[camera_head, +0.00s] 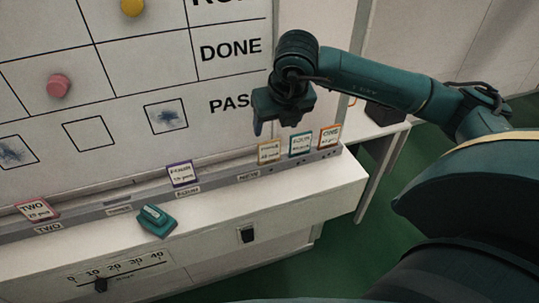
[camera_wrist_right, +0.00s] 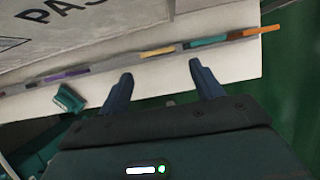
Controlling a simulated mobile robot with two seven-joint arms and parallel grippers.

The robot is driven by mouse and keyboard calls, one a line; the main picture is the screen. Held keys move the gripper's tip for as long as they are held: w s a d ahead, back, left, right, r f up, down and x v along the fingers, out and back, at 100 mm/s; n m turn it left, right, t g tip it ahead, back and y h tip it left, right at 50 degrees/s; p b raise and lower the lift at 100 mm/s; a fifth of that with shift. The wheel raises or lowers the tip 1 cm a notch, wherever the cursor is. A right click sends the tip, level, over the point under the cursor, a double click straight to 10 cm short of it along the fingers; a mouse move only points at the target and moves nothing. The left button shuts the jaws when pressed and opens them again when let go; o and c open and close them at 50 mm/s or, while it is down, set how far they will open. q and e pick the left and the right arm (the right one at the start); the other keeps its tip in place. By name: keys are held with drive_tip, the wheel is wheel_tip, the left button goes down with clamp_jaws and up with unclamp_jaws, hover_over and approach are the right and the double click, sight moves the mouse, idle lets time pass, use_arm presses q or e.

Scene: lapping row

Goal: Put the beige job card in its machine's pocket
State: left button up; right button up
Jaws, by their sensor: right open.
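The beige job card (camera_head: 269,151) stands in the rail at the foot of the board, left of a teal card (camera_head: 300,144). Its print is too small to read surely. In the right wrist view the beige card (camera_wrist_right: 158,51) shows as a thin strip beyond my fingertips. My right gripper (camera_head: 274,122) is open and empty, just above the beige card and apart from it; its two fingers also show spread in the right wrist view (camera_wrist_right: 161,72). The rail (camera_head: 85,216) carries pocket labels, among them TWO (camera_head: 48,229) and FOUR (camera_head: 188,191). My left gripper is out of view.
An orange card (camera_head: 330,137) stands at the rail's right end. A purple card (camera_head: 182,173) and a red card (camera_head: 37,210) stand farther left. A teal block-like object (camera_head: 156,220) lies on the ledge. The white board (camera_head: 95,135) rises behind the rail.

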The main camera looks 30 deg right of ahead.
sight(270, 142)
drive_tip(key=x, duration=0.5)
drive_tip(key=p+x, duration=0.1)
drive_tip(key=x, duration=0.3)
drive_tip(key=shift+w+a+f, duration=0.15)
drive_tip(key=shift+a+f, duration=0.05)
drive_tip(key=shift+f, duration=0.15)
drive_tip(key=c, duration=0.7)
